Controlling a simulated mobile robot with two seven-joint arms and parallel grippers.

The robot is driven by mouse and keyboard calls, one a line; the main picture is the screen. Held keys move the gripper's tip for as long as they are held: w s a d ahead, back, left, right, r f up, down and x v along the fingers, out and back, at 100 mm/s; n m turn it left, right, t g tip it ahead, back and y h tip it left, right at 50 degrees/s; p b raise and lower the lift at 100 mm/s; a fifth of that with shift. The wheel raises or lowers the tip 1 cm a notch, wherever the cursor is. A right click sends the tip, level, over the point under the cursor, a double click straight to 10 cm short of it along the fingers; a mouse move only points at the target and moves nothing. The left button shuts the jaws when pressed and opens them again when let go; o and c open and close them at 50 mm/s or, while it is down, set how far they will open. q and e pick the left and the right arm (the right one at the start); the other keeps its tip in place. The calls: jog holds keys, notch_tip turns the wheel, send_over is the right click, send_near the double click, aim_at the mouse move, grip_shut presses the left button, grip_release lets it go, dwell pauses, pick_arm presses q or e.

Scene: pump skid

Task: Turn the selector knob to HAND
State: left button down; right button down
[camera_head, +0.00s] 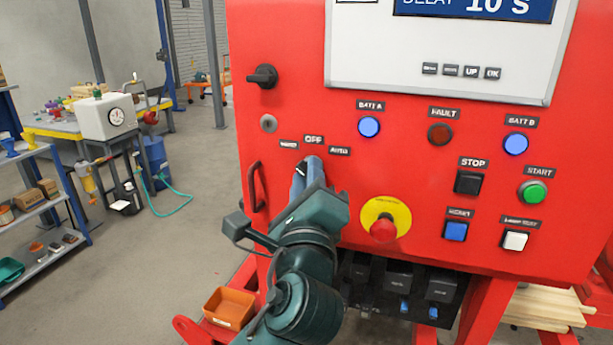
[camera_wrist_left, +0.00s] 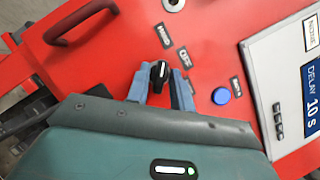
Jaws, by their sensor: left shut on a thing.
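The black selector knob (camera_wrist_left: 158,74) with a white pointer mark shows between my left gripper's fingers in the left wrist view. My left gripper (camera_wrist_left: 161,90) is shut on it. The white mark points roughly up in that view, between the directions of the HAND label (camera_wrist_left: 163,36) and the OFF label (camera_wrist_left: 184,58); I cannot tell its exact position. In the head view my left gripper (camera_head: 308,172) is against the red panel (camera_head: 290,110), below the OFF label (camera_head: 313,139), and hides the knob. The AUTO label (camera_head: 339,151) is to the right. My right gripper is not in view.
A red emergency stop button (camera_head: 383,229) on a yellow disc is right of my left gripper. A dark handle (camera_head: 256,186) is to its left. A black rotary switch (camera_head: 262,76) is above left. Lamps and push buttons fill the panel's right side.

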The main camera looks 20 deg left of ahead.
pick_arm(q)
jog(key=shift+r, duration=0.2)
jog(key=c, duration=1.5)
grip_release()
jog(key=shift+f, duration=0.2)
